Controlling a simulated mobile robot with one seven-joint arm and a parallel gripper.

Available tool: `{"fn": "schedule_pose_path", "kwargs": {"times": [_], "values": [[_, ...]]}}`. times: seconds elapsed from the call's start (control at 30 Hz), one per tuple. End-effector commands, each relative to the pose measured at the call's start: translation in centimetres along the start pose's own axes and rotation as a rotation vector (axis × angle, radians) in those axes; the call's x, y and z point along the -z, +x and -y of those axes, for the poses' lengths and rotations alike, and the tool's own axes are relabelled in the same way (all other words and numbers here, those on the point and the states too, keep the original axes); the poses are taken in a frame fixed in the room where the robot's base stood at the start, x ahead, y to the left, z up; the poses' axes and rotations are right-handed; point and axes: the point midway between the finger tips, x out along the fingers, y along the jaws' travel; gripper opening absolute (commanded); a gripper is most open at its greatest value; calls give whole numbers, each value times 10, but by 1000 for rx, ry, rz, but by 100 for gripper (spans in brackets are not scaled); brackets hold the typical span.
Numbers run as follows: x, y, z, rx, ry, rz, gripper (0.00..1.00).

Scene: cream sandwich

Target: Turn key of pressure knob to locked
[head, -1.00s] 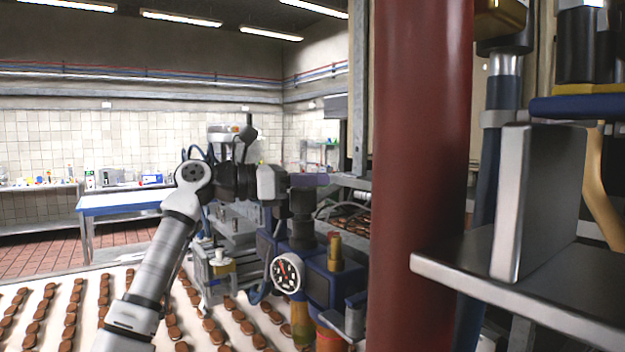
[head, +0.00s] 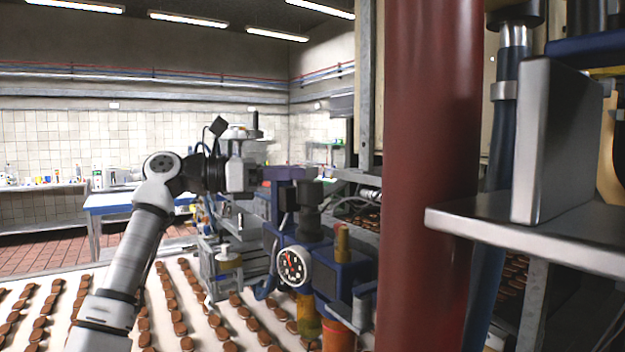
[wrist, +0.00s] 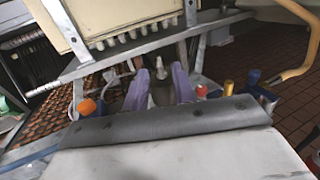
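The pressure unit is a blue block with a round white-rimmed gauge (head: 293,265) and a black stepped knob (head: 311,208) standing above it, in the middle of the head view. A separate key cannot be made out. My gripper (head: 289,173) has purple fingers and is level with the knob's top, overlapping its left side in the picture. In the wrist view my gripper (wrist: 160,88) has its two fingers apart, with a dark grey post-like part between or beyond them. Whether they touch it cannot be told.
A dark red column (head: 428,180) stands close on the right, with a metal shelf (head: 540,235) beside it. A brass-coloured fitting (head: 342,243) rises right of the gauge. Rows of brown biscuits lie on the white conveyor (head: 215,320) below. An orange cap (wrist: 87,107) shows in the wrist view.

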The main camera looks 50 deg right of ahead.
Motion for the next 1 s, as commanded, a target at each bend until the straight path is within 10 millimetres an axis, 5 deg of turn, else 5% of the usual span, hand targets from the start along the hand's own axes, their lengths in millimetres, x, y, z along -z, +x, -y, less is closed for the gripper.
{"fn": "schedule_pose_path", "kwargs": {"times": [0.2,0.4,1.0], "values": [[2,-49,0,-3,-1,0,26],[0,-73,0,-1,0,0,26],[0,-78,0,0,0,0,26]]}}
